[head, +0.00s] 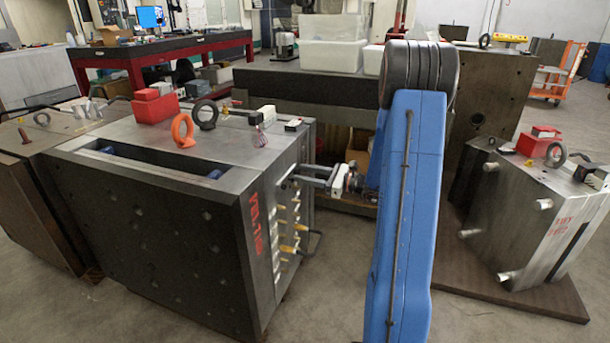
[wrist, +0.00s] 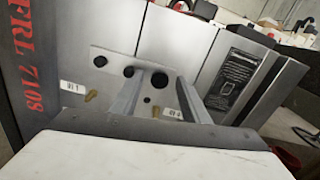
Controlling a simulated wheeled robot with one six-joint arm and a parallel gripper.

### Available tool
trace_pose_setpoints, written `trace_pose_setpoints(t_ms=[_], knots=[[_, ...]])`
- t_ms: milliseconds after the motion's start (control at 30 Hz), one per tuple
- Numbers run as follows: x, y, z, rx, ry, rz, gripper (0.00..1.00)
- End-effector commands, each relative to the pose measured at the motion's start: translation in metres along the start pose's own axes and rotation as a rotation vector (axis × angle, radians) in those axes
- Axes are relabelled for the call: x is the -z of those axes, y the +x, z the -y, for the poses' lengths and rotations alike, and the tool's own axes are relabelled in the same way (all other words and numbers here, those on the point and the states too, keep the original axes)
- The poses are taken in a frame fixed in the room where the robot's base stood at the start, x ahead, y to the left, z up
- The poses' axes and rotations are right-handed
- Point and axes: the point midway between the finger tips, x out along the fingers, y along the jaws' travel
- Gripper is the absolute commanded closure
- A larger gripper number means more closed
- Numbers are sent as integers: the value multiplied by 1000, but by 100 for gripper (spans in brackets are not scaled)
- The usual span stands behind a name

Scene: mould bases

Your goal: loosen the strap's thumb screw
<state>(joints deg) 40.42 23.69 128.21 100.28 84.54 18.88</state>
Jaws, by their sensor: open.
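The strap (wrist: 112,66) looks like a pale metal plate with dark round spots, lying flat on the side of the mould base (wrist: 45,72) marked in red. A dark round spot (wrist: 158,81) shows between my fingers; I cannot tell whether it is the thumb screw or a hole. My gripper (wrist: 167,76) is open, its two fingers apart and pointing at this face. In the head view my gripper (head: 284,183) reaches the right side of the same mould base (head: 150,240) from the right. The strap and screw are too small to make out there.
Brass fittings (head: 287,249) and a handle stick out below my gripper. An orange ring (head: 183,131) and a red box (head: 155,106) stand on top of the mould base. Another mould base (head: 540,215) stands at right, with open floor in front.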

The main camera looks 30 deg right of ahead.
Motion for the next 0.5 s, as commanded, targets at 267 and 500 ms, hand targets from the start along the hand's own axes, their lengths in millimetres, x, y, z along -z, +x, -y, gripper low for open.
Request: trace_pose_setpoints(t_ms=[267,500], knots=[[0,0,0,0,0,0,89],[0,0,0,0,-4,0,100]])
